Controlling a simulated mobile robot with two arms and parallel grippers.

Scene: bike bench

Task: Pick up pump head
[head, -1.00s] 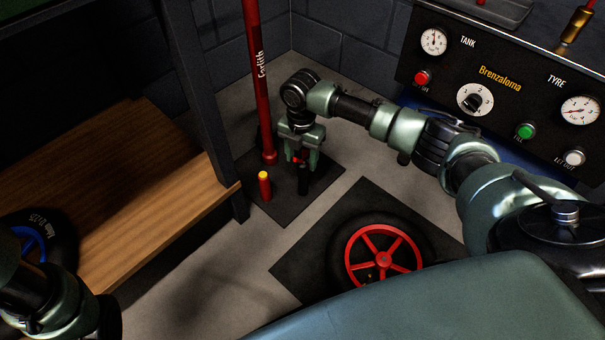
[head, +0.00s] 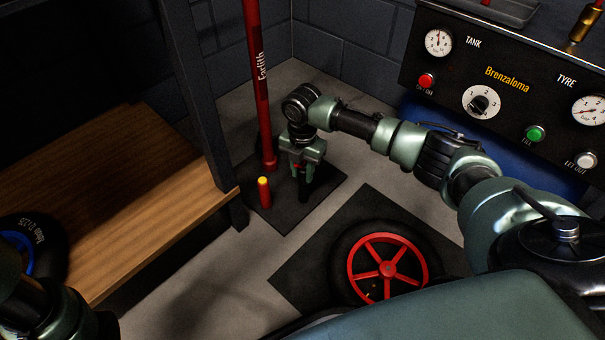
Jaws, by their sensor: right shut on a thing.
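The pump head is mostly hidden between the fingers of my right gripper (head: 302,174). A small red bit and a dark lower part show there. My right gripper points down over the dark floor mat (head: 325,196) and is shut on the pump head. To its left on the mat stand a red post with a yellow top (head: 264,192) and a tall red pump tube (head: 257,80) marked "Corlith". My left arm shows at the lower left edge; its gripper is out of view.
A wheel with a red rim (head: 388,268) lies on a second dark mat (head: 358,210). A wooden bench (head: 140,190) stands at the left, with a blue-hubbed wheel (head: 48,238) at its lower end. A black gauge panel (head: 505,75) is at the right.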

